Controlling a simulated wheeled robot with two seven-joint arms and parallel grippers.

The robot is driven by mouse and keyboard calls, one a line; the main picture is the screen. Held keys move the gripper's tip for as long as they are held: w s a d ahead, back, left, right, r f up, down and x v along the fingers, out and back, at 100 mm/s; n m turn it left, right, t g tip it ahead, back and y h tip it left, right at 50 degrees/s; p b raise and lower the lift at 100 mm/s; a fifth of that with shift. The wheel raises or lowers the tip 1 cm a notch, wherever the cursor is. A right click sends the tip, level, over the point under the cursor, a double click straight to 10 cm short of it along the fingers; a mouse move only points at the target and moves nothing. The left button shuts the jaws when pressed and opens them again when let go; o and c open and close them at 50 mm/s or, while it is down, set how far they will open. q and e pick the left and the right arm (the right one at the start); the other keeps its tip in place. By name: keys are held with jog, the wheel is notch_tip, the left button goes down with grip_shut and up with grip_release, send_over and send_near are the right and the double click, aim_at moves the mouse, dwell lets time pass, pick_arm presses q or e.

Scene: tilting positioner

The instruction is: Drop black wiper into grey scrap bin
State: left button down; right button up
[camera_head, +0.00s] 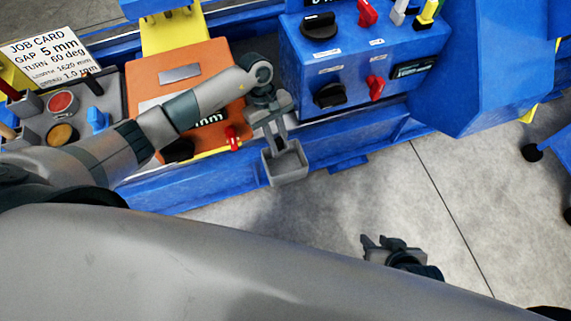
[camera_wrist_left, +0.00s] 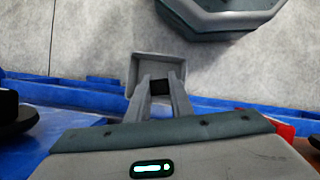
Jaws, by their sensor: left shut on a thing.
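The grey scrap bin (camera_head: 289,178) is a small open box at the front edge of the blue bench. My left gripper (camera_head: 277,138) is over the bin, fingers pointing down towards its opening. In the left wrist view, the left gripper (camera_wrist_left: 160,84) is shut on the black wiper (camera_wrist_left: 160,88), a small dark block between the fingertips. The bin (camera_wrist_left: 144,68) shows just beyond the fingertips there. In the head view the wiper is too small to make out clearly. My right gripper (camera_head: 385,246) is low over the floor, far from the bin; its finger gap is unclear.
A blue control box (camera_head: 345,65) with black knobs and red switches stands right of the bin. An orange plate (camera_head: 190,65) lies left of it, partly under my left arm. A grey tray (camera_head: 110,100) with buttons and a job card (camera_head: 45,55) are further left. Floor in front is clear.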

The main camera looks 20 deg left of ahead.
pick_arm(q)
jog(key=c, duration=1.5)
grip_release()
jog(key=shift+r, duration=0.15)
jog(key=shift+w+r, duration=0.1)
jog(key=shift+r, duration=0.15)
notch_tip(320, 180, up, 3)
jog(key=shift+r, duration=0.1)
jog(key=shift+s+d+r, duration=0.55)
jog(key=shift+d+r, duration=0.6)
jog(key=shift+d, duration=0.75)
jog(key=shift+s+d+r, duration=0.5)
jog(key=shift+d+r, duration=0.7)
jog(key=shift+d, duration=0.7)
jog(key=shift+s+d+r, duration=0.55)
jog(key=shift+d+r, duration=0.6)
jog(key=shift+d, duration=0.75)
